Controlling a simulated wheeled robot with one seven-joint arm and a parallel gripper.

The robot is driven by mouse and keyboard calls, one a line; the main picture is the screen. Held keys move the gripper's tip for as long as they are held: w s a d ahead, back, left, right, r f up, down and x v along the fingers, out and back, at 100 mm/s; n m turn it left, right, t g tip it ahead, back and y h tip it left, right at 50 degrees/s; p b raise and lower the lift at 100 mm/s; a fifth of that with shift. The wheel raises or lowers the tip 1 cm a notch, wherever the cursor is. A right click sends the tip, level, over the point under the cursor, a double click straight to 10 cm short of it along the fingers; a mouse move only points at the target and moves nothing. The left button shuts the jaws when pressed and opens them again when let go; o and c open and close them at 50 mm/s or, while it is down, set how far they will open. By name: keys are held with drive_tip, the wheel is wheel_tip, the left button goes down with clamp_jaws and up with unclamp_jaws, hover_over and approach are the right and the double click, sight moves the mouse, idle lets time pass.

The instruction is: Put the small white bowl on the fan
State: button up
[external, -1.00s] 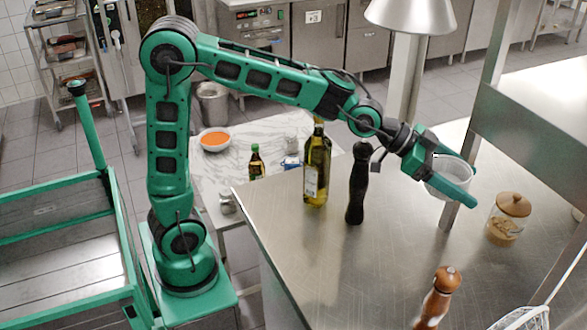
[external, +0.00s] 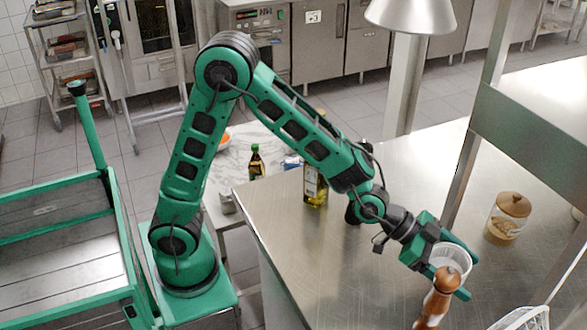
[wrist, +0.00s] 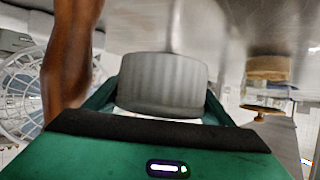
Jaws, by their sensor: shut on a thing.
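The small white bowl (external: 452,253) is held between the fingers of my gripper (external: 471,278), above the steel counter. In the wrist view the bowl (wrist: 162,85) looks grey and ribbed, with a finger on each side. The fan (external: 525,319) has a white wire guard and is cut off by the bottom edge of the external view, to the right of my gripper. It also shows at the left of the wrist view, where the fan (wrist: 22,88) is partly hidden by a brown mill. The bowl is apart from the fan.
A wooden pepper mill (external: 437,298) stands in front of the bowl in the external view and close by in the wrist view (wrist: 70,55). A lidded glass jar (external: 505,222) stands to the right. An oil bottle (external: 315,186) stands behind my arm. A steel shelf (external: 535,135) overhangs the right.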

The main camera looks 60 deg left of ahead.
drive_tip(key=shift+f, duration=3.7)
drive_tip(key=shift+f, duration=0.15)
drive_tip(key=o, duration=1.2)
drive_tip(key=shift+o, duration=0.2)
drive_tip(key=shift+s+a+r, duration=0.1)
drive_tip(key=shift+r, duration=0.1)
drive_tip(key=v, duration=1.1)
drive_tip(key=shift+s+a+r, duration=0.1)
drive_tip(key=shift+s+a, duration=0.1)
drive_tip(key=shift+a, duration=0.05)
drive_tip(key=s+a+g+y, duration=0.1)
drive_tip(key=s+a, duration=0.2)
drive_tip(key=s, duration=0.1)
drive_tip(key=s+a+f+g+y, duration=0.1)
drive_tip(key=s+a+g+y, duration=0.1)
drive_tip(key=s, duration=0.3)
drive_tip(key=s+a+g+y, duration=0.1)
drive_tip(key=s+a, duration=0.3)
drive_tip(key=shift+s+a+f+n+y, duration=0.25)
drive_tip(key=shift+s+f+n+y, duration=0.05)
drive_tip(key=shift+s+n+y, duration=0.1)
drive_tip(key=s+a+r+n+g+y, duration=0.1)
drive_tip(key=s+a+n+g+y, duration=0.2)
drive_tip(key=s+a, duration=1.1)
drive_tip(key=s+y, duration=0.1)
drive_tip(key=y, duration=0.1)
drive_tip(key=shift+a+g+y, duration=0.2)
drive_tip(key=shift+g+y, duration=0.1)
drive_tip(key=shift+g, duration=0.1)
